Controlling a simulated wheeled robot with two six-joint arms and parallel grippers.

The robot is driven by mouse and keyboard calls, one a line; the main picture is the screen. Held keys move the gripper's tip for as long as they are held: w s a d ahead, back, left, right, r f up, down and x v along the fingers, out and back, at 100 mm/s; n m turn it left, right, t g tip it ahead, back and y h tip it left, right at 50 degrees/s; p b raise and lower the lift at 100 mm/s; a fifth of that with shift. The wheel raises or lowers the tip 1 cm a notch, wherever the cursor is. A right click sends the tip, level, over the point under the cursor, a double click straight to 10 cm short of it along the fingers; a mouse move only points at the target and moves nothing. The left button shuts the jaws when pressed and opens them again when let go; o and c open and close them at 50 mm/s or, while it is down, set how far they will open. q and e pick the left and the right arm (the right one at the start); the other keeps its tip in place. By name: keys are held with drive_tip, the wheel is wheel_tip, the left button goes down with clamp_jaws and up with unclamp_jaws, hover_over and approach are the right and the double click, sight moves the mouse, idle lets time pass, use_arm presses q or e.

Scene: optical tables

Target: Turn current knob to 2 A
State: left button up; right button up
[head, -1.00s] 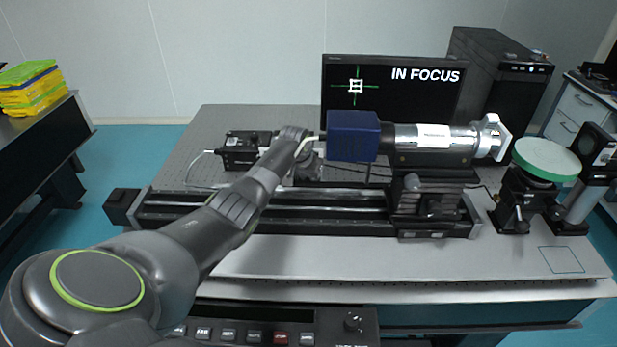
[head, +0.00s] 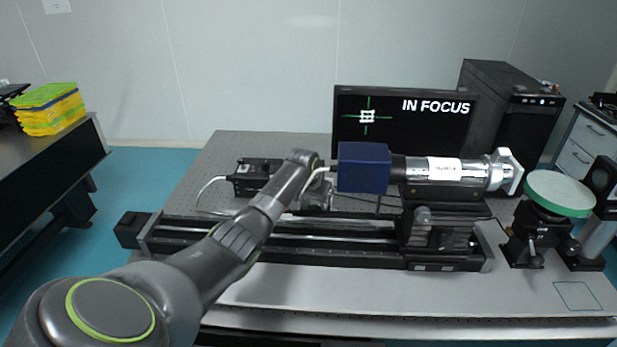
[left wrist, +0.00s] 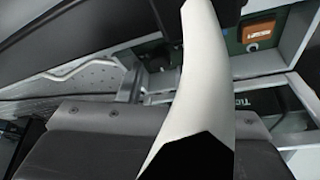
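The current knob is not in either view now. Only a dark strip (head: 290,340) shows at the bottom edge of the head view, where the front panel was seen earlier. My left arm reaches from the lower left up to the middle of the optical table. Its wrist end, with my left gripper (head: 314,185), is just left of the blue box; the fingers are hidden or too small to make out. In the left wrist view, a pale curved piece with a black lower part fills the middle, and no finger gap is clear. My right gripper is not in view.
The blue box (head: 363,167) and silver tube (head: 450,171) stand above a black rail (head: 330,228). A monitor (head: 420,125) reads IN FOCUS. The table front (head: 370,293) is clear. The left wrist view shows an orange label (left wrist: 262,29).

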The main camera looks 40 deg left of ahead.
use_arm(q)
drive_tip(key=b+v, duration=0.1)
drive_tip(key=v, duration=1.3)
drive_tip(key=shift+r+b, duration=0.3)
